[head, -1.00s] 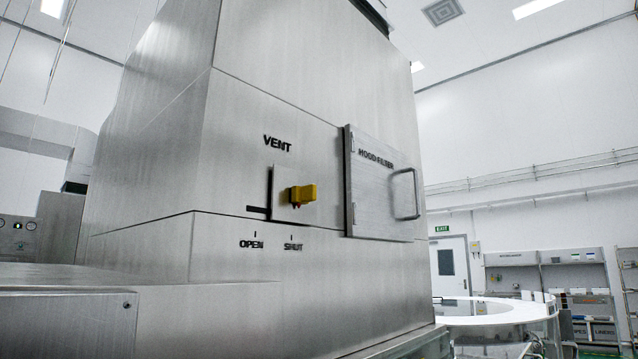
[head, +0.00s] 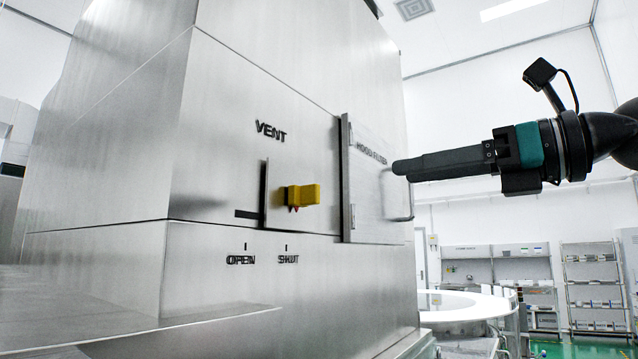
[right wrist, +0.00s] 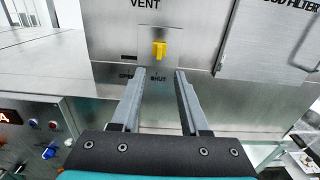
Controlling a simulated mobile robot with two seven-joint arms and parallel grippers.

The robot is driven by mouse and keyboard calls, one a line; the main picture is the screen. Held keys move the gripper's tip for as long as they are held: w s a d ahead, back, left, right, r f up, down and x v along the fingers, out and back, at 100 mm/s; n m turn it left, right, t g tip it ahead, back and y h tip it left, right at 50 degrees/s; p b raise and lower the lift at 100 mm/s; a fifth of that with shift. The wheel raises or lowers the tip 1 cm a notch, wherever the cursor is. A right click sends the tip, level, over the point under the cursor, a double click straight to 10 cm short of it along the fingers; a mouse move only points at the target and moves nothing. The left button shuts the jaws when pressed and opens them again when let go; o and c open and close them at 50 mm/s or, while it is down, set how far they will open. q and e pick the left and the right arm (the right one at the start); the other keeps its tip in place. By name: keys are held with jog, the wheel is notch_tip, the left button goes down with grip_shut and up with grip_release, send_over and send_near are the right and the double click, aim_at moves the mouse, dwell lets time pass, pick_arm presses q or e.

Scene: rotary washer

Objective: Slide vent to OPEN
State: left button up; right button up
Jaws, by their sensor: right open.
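The vent slide is a flat metal plate (head: 275,215) with a yellow knob (head: 303,195) on the steel cabinet face, under the word VENT. The plate stands above the SHUT mark, with a dark slot to its left above the OPEN mark. The knob and plate also show at the top middle of the right wrist view, where the yellow knob (right wrist: 159,48) lies beyond my fingertips. My right gripper (head: 402,168) is open and empty, to the right of the knob and in front of the hood filter door. My left gripper is not in view.
The hood filter door (head: 362,205) with its bar handle sits just right of the vent. A steel ledge (head: 70,310) runs along the lower left. A round white table (head: 455,305) and shelves stand at the right back.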

aim_at(319, 185)
jog(key=p+x, duration=0.3)
jog(key=x, duration=1.2)
jog(key=shift+f+p, duration=0.1)
jog(key=shift+p, duration=0.2)
jog(key=shift+c, duration=0.3)
grip_shut()
dwell(0.3)
